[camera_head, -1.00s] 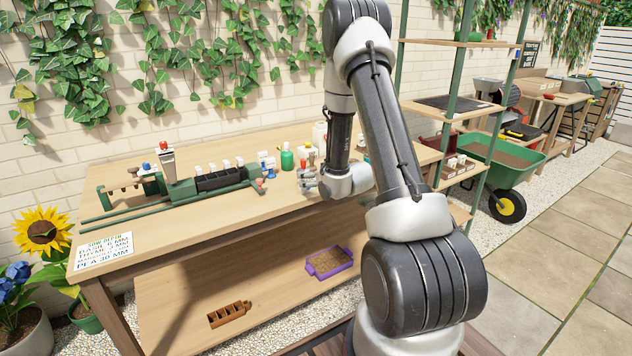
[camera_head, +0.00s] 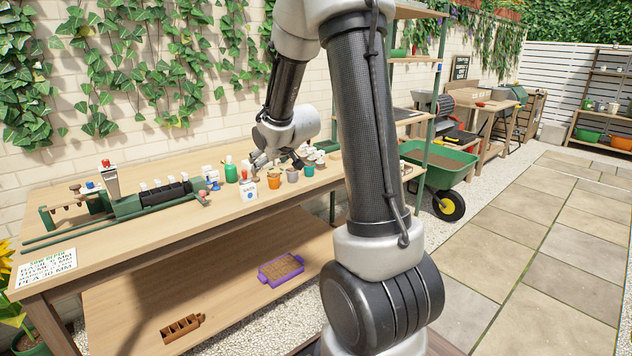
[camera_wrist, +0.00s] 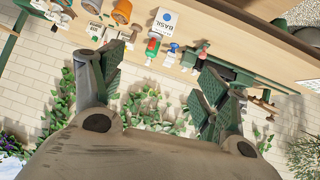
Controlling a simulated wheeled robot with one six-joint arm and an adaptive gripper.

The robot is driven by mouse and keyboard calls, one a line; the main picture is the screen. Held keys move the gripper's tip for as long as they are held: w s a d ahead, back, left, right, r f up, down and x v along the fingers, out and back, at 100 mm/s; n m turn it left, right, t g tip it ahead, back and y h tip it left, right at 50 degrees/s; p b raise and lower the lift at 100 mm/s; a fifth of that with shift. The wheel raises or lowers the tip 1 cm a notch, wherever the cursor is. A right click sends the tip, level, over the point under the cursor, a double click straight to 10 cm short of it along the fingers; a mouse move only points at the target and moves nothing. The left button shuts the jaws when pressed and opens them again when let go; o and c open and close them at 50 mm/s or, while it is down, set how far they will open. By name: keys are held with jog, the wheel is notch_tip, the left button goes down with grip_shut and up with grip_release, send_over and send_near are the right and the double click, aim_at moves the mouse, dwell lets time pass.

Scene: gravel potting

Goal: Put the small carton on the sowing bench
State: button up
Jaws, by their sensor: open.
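A small white carton (camera_head: 248,188) with a blue mark stands upright on the sowing bench (camera_head: 110,252), near the middle of its top. In the wrist view a white carton face (camera_wrist: 166,20) reads BASIL. My gripper (camera_head: 278,161) is just above and to the right of the carton, over the bench. Its two fingers (camera_wrist: 160,82) are spread wide with nothing between them. The carton is apart from the fingers in the wrist view.
An orange pot (camera_head: 274,178) and a grey pot (camera_head: 292,175) stand right of the carton. A green seeding machine (camera_head: 140,203) fills the bench's left. A purple tray (camera_head: 281,268) lies on the lower shelf.

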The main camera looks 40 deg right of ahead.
jog(key=s+a+r+g, duration=0.2)
jog(key=s, duration=0.9)
jog(key=s+a+r+g, duration=0.2)
jog(key=s+a+r, duration=0.1)
jog(key=s, duration=0.9)
jog(key=s+a+r+g+y, duration=0.1)
jog(key=s+a+r+g, duration=0.1)
jog(key=s, duration=1)
jog(key=shift+s+a+r, duration=0.25)
jog(key=shift+a+r, duration=0.3)
jog(key=shift+a, duration=0.05)
